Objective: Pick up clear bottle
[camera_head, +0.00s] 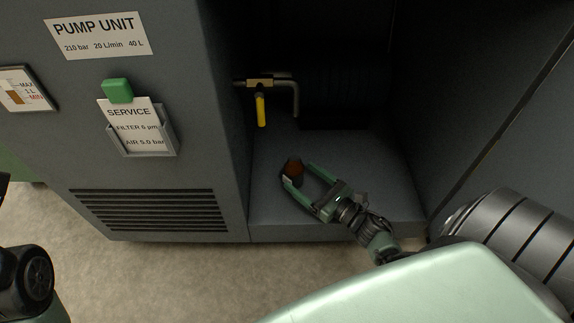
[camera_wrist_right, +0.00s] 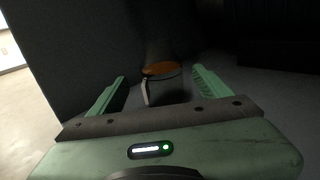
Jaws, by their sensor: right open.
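The clear bottle (camera_head: 293,168) stands on the floor of the open cabinet bay, with amber-brown liquid inside and a pale label at its side. In the right wrist view the bottle (camera_wrist_right: 163,70) is dim, and the amber liquid shows as an oval. My right gripper (camera_head: 297,173) is open, with its green fingers reaching into the bay. The bottle shows between the fingertips, with a gap on each side in the wrist view; I cannot tell whether either finger touches it. My left gripper is not in view.
A pipe with a yellow-handled valve (camera_head: 261,108) sticks out behind the bottle. A dark ribbed hose or cylinder (camera_head: 335,95) lies deeper in the bay. The grey pump unit panel (camera_head: 200,130) bounds the left. The bay floor (camera_head: 385,185) is clear at the right.

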